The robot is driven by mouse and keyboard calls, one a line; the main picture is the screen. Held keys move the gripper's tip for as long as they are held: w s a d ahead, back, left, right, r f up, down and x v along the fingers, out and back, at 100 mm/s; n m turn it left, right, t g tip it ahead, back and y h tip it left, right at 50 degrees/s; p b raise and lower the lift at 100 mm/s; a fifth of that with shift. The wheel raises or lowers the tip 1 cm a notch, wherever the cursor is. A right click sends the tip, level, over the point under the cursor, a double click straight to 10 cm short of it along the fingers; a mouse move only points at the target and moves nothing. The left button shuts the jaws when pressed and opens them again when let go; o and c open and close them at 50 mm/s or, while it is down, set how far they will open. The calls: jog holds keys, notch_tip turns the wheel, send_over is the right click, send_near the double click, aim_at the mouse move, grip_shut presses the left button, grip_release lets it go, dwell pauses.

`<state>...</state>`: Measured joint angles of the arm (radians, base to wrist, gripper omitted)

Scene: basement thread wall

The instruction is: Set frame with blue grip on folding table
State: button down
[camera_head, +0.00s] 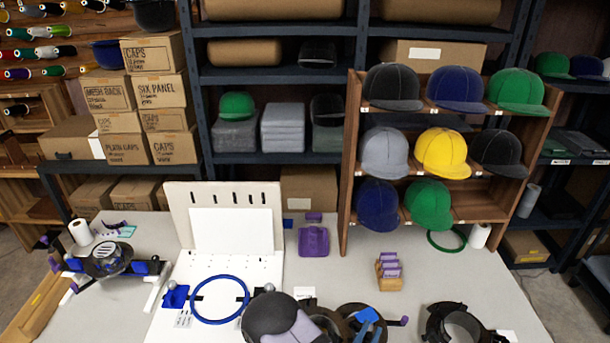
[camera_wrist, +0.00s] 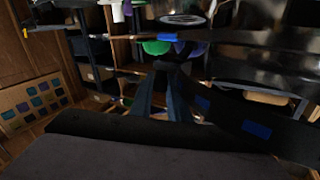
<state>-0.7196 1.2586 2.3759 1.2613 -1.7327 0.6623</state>
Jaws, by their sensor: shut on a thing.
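In the wrist view, my gripper (camera_wrist: 172,75) has its two dark fingers closed at the end of a dark curved frame (camera_wrist: 230,112). The frame has blue patches and extends to the right. In the head view, my arm covers the bottom middle. A dark round frame with a blue part (camera_head: 367,315) and a purple knob shows beside it, partly cut off by the lower edge; I cannot tell how much of it is in the jaws. The pale tabletop (camera_head: 335,270) fills the foreground; I cannot tell whether it is the folding table.
A white pegboard stand with a blue ring (camera_head: 220,300) is left of my arm. A fixture with blue pads (camera_head: 107,258) stands at far left. A dark ring frame (camera_head: 435,320) lies at right. A wooden card holder (camera_head: 388,275) stands between. A cap shelf (camera_head: 345,200) rises behind.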

jog(key=shift+w+a+r+m+g+h, duration=0.1)
jog(key=shift+w+r+m+g+h, duration=0.3)
jog(key=shift+w+r+h, duration=0.1)
jog(key=w+a+m+g+h, duration=0.1)
jog(key=w+a+r+m+g+h+p, duration=0.1)
jog(key=w+a, duration=0.1)
jog(key=w+a+r+g+h+p, duration=0.1)
jog(key=shift+w+a+r+m, duration=0.25)
jog(key=shift+a+m, duration=0.15)
jog(key=w+a+f+n+t+y+b, duration=0.1)
jog(key=w+f+b, duration=0.3)
jog(key=w+b, duration=0.5)
jog(key=w+f+n+b, duration=0.1)
jog(key=w+f+b, duration=0.3)
jog(key=w+b, duration=0.55)
jog(key=w+d+r+n+b, duration=0.1)
jog(key=w+d+r+b, duration=0.1)
jog(key=w+d+b, duration=0.5)
notch_tip(320, 180, down, 10)
jog(key=w+a+b, duration=0.1)
jog(key=a+b, duration=0.1)
jog(key=shift+w+y, duration=0.35)
jog(key=shift+y, duration=0.05)
jog(key=c, duration=1.7)
grip_release()
jog(key=shift+f, duration=0.15)
